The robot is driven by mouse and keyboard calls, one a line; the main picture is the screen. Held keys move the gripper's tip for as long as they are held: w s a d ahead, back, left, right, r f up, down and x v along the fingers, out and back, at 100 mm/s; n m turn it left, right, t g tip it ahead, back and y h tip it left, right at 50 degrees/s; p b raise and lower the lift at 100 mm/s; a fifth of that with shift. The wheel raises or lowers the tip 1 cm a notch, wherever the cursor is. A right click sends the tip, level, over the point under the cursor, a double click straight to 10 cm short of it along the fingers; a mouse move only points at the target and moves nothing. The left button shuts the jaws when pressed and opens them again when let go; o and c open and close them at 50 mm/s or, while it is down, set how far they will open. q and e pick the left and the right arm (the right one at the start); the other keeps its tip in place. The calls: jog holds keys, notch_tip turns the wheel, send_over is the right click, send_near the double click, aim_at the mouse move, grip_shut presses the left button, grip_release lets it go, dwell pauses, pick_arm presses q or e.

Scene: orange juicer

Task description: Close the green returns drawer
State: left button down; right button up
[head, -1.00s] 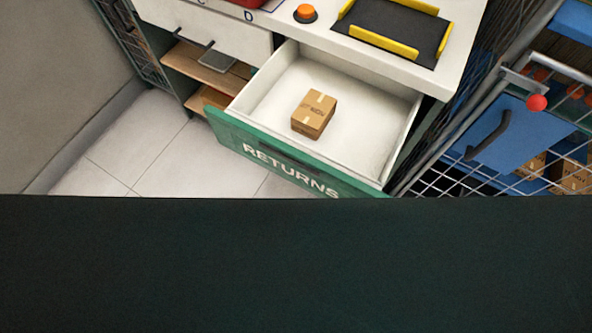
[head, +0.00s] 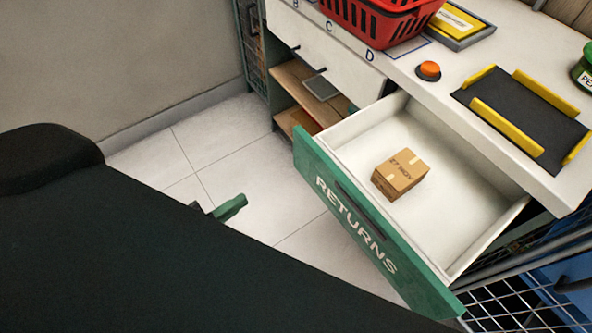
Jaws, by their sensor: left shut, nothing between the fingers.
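The green-fronted returns drawer (head: 350,214) is pulled well out from under the white counter, with its white inside showing. A small brown cardboard box (head: 400,174) with pale tape lies in it. A dark handle runs along the drawer front above the white RETURNS lettering. My left gripper (head: 231,208) shows only as a small green-and-dark tip, shut and empty. It appears over the floor to the left of the drawer front, apart from it. The rest of it is hidden behind my dark body. My right gripper is out of view.
The counter (head: 455,97) carries a red basket (head: 375,22), an orange button (head: 429,70) and a black tray with yellow edges (head: 525,118). Shut white drawers (head: 325,55) and an open shelf are left of the returns drawer. A wire cage stands lower right. Tiled floor is clear at left.

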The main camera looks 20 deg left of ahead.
aim_at(306, 164)
pick_arm(q)
jog(key=shift+w+d+r+m+g+h, duration=0.15)
jog(key=shift+m+h, duration=0.1)
jog(key=shift+m, duration=0.2)
jog(key=shift+f+m+g+h, duration=0.1)
jog(key=shift+m+h, duration=0.1)
jog(key=shift+m, duration=0.3)
jog(key=shift+w+d+r+m+g+h, duration=0.15)
jog(key=shift+m+h, duration=0.1)
jog(key=shift+m, duration=0.2)
